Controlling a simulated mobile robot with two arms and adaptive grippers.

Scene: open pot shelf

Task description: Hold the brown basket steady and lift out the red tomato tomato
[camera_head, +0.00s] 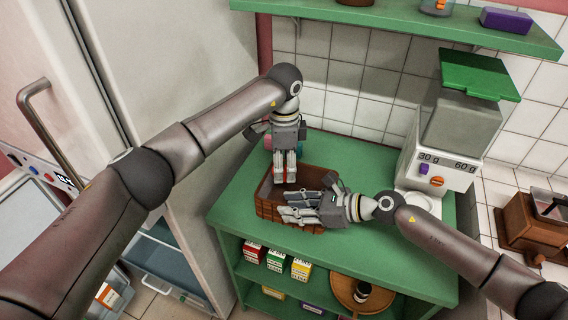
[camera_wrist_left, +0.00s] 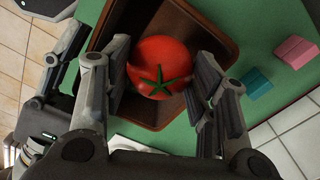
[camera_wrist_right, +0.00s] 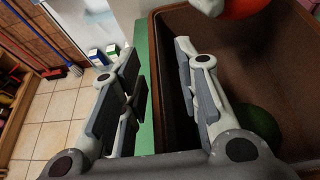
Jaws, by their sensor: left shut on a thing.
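The brown basket (camera_head: 265,207) stands on the green top of the shelf unit. My left gripper (camera_head: 285,178) points down into it and is shut on the red tomato (camera_wrist_left: 160,68), which sits between its fingers with the green stem facing the camera. My right gripper (camera_head: 290,212) is open at the basket's near rim. In the right wrist view (camera_wrist_right: 165,95) one finger is inside the basket wall and the other outside.
A dark green round thing (camera_wrist_right: 258,124) lies in the basket. Pink (camera_wrist_left: 296,51) and teal (camera_wrist_left: 257,83) blocks lie behind it. A scale-like dispenser (camera_head: 447,165) stands at the right. The green top (camera_head: 370,255) is clear in front.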

